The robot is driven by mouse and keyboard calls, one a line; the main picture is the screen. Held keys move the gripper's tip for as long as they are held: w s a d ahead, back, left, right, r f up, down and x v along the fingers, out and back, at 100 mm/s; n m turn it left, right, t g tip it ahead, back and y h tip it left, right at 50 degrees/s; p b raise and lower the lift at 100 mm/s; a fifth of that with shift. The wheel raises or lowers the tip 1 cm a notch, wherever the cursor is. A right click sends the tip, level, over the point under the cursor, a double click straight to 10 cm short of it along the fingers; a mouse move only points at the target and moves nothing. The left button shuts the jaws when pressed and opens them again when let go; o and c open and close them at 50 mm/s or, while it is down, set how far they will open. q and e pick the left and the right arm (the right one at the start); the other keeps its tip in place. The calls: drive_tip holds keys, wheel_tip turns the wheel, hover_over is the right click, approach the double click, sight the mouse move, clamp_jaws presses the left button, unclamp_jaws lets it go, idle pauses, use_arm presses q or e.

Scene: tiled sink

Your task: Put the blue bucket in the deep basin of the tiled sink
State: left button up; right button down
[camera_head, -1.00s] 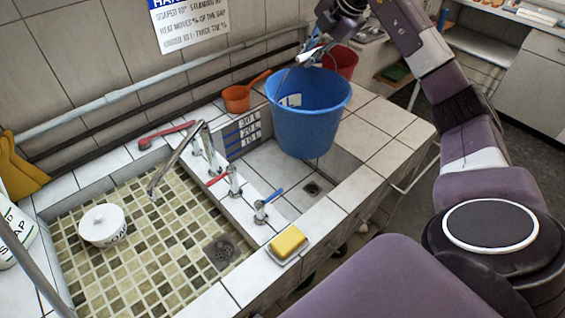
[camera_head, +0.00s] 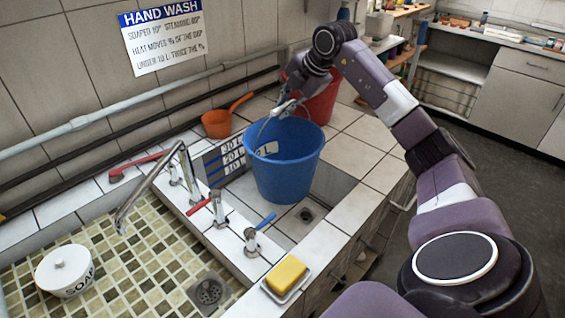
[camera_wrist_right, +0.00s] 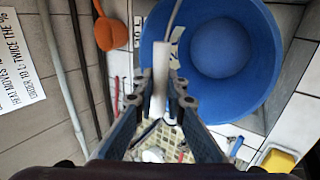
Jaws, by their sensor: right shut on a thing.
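The blue bucket (camera_head: 287,170) hangs upright by its wire handle from my right gripper (camera_head: 284,107). It is over the deep basin (camera_head: 332,188), and its lower part covers much of the opening. The basin's drain (camera_head: 306,214) shows just below the bucket. I cannot tell whether the bucket touches the basin floor. In the right wrist view, the fingers are shut on the handle's pale grip (camera_wrist_right: 160,70), with the open blue bucket (camera_wrist_right: 222,48) beyond. My left gripper is not in view.
A red bucket (camera_head: 318,98) stands behind the blue one, and an orange dipper (camera_head: 216,124) is at the wall. Taps with red and blue levers (camera_head: 252,240) line the divider. A yellow sponge (camera_head: 286,274) lies on the front rim. A soap pot (camera_head: 66,272) stands in the shallow mosaic basin.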

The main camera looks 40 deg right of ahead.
wheel_tip(320, 180, down, 18)
drive_tip(key=p, duration=0.2)
drive_tip(key=c, duration=2.3)
unclamp_jaws()
drive_tip(key=o, duration=0.3)
drive_tip(key=shift+r, duration=0.1)
drive_tip(key=shift+o, duration=0.2)
drive_tip(key=b+v, duration=0.2)
drive_tip(key=v, duration=1)
drive_tip(key=shift+r, duration=0.1)
